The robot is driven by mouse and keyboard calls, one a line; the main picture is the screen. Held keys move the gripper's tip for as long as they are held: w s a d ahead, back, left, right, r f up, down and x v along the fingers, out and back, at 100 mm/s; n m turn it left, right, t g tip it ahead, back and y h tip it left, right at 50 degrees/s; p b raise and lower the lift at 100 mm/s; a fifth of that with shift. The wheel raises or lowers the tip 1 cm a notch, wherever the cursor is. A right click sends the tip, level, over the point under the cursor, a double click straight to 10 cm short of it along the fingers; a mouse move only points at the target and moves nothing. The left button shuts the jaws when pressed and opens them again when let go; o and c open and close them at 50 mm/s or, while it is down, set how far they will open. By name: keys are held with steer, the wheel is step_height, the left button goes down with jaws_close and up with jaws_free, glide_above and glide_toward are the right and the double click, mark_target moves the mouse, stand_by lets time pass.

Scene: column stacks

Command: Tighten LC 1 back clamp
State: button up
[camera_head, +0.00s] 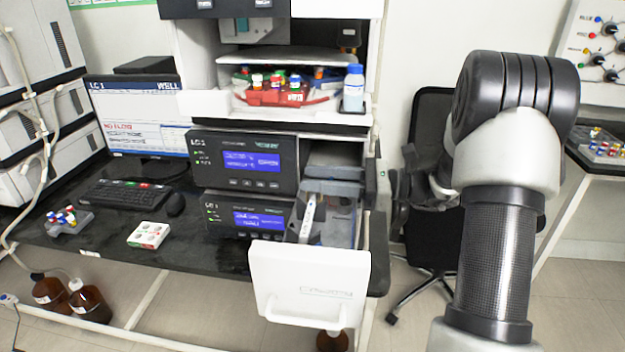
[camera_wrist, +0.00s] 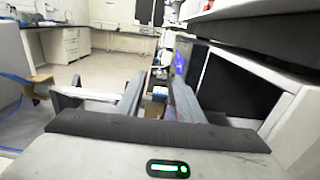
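The LC 1 stack has two dark modules (camera_head: 243,161) with blue screens, the upper one marked LC 1. To their right is an open grey compartment (camera_head: 335,215) with its white front door (camera_head: 310,282) folded out and down. A slim white part (camera_head: 307,218) stands at the compartment's left side; I cannot tell whether it is a clamp or a column. No back clamp can be made out clearly. My gripper (camera_wrist: 156,88) shows in the wrist view with its two dark fingers apart and nothing visible between them. In the head view it is not visible.
A red vial tray (camera_head: 285,97) and a blue-capped bottle (camera_head: 353,88) sit on the stack. A monitor (camera_head: 138,115), keyboard (camera_head: 122,194) and white vial box (camera_head: 148,235) are on the dark bench. An office chair (camera_head: 430,220) stands right of the bench, behind my arm.

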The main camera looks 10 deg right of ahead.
steer(key=shift+w+a, duration=0.2)
steer(key=shift+a, duration=0.45)
jaws_close()
steer(key=shift+r, duration=0.15)
